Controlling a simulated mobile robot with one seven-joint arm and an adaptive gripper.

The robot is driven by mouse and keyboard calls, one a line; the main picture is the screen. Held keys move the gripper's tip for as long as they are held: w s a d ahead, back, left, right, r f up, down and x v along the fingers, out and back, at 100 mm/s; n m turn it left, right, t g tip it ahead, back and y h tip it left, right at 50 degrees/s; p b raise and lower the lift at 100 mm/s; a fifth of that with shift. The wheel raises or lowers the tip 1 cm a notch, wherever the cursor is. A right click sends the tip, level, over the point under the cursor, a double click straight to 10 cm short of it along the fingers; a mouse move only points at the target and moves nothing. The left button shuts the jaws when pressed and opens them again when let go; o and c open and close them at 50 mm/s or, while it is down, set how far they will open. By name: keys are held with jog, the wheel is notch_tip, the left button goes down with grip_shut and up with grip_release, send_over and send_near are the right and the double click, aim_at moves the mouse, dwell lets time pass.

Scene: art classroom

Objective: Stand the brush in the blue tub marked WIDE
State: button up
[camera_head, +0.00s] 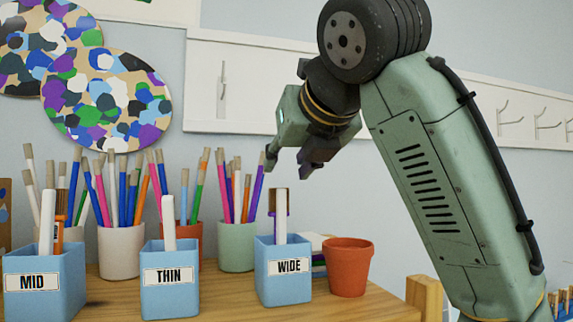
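The blue tub marked WIDE (283,287) stands on the wooden table, right of the other two blue tubs. A white upright stick (281,228) stands in it. Beside or behind the stick is a brush (280,196) with a grey top and brown and purple parts, upright in the tub; its lower end is hidden by the tub wall. My gripper (290,162) is above the WIDE tub, fingers pointing down and apart. It is open and empty, with a gap between it and the brush top.
Blue tubs marked THIN (168,296) and MID (45,300) stand to the left, each with a white stick; MID also holds an orange-handled brush. Behind are a white cup (121,255) and a green cup (237,248) of brushes. A terracotta pot (348,268) stands right of WIDE.

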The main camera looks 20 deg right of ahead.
jog(key=v, duration=1)
jog(key=shift+s, duration=0.15)
dwell(0.5)
